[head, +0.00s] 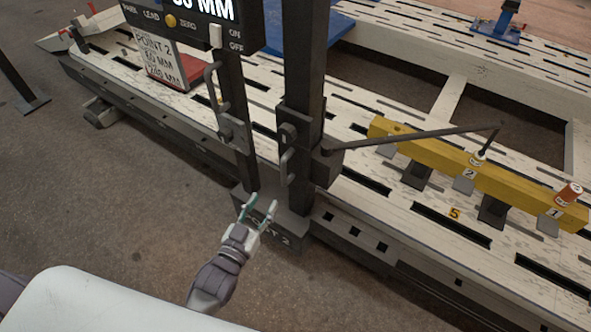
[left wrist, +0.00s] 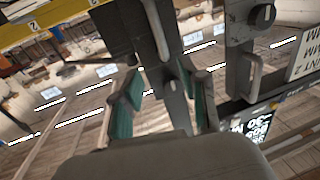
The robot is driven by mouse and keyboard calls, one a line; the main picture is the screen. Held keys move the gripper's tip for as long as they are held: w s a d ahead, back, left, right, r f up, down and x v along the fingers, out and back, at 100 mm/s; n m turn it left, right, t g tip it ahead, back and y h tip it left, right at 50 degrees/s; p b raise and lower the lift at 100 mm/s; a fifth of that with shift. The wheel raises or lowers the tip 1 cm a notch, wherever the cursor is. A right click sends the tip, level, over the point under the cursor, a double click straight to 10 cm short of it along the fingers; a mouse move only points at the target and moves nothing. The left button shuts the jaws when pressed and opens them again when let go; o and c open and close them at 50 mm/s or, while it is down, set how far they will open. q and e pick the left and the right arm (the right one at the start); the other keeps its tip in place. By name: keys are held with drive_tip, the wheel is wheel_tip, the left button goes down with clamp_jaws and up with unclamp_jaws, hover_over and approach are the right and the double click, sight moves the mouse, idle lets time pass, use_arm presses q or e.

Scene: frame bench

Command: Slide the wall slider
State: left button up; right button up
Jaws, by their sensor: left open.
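A dark upright post (head: 304,60) carries a sliding block (head: 298,125) with a knob, a small grey handle (head: 285,168) and a long pointer arm reaching right. A thinner post to its left carries another block with a bar handle (head: 209,84). I cannot tell which of them is the wall slider. My left gripper (head: 260,207) is open and empty, low in front of the posts' base, below the small handle. In the left wrist view, its green-padded fingers (left wrist: 166,100) have a dark post behind them, with a handle (left wrist: 156,30) beyond the tips and another handle (left wrist: 254,78) to the right.
A display box (head: 190,18) reading in MM tops the thin post. A sign (head: 160,62) marked "POINT 2" stands behind left. A yellow beam (head: 430,148) with numbered marks lies on the slotted pale frame (head: 375,200). Floor is open in front of the bench.

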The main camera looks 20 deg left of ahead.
use_arm(q)
approach(282, 170)
drive_tip(key=w, duration=0.5)
drive_tip(key=w+d, duration=0.1)
drive_tip(key=w, duration=0.5)
drive_tip(key=shift+d, duration=0.4)
use_arm(e)
drive_tip(key=shift+s+a+f, duration=0.1)
drive_tip(key=shift+s+a, duration=0.15)
use_arm(q)
clamp_jaws()
use_arm(e)
drive_tip(key=shift+a, duration=0.25)
drive_tip(key=shift+a, duration=0.1)
